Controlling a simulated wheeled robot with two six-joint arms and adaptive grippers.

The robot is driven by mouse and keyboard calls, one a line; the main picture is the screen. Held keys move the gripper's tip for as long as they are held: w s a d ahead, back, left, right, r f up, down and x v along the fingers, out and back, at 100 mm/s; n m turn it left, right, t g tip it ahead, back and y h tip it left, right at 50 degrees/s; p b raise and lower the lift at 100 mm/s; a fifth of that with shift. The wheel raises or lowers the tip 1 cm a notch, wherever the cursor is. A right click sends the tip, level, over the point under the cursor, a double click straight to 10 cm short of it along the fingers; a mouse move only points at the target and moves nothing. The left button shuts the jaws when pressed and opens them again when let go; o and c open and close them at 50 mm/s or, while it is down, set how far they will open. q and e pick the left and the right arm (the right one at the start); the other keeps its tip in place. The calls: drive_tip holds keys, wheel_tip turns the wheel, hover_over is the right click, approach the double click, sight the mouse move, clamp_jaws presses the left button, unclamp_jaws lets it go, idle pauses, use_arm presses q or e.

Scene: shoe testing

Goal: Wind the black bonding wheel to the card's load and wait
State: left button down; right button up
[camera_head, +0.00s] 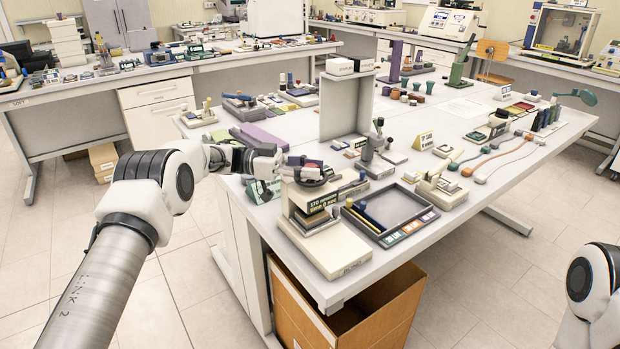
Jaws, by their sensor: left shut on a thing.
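A dark grey tray (389,208) lies just right of the press. A tall grey panel (345,106) stands behind it. An open brown bin (350,312) stands below the table edge.

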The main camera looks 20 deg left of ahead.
sight(311, 165)
use_arm(q)
drive_tip(key=shift+m+g+b, duration=0.45)
drive_tip(key=shift+m+g, duration=0.05)
drive_tip(key=shift+g, duration=0.3)
drive_tip(key=c, duration=0.7)
unclamp_jaws()
drive_tip(key=shift+d, duration=0.1)
drive_tip(key=shift+c, duration=0.2)
wheel_tip(311, 165, up, 10)
drive_tip(key=shift+r, duration=0.1)
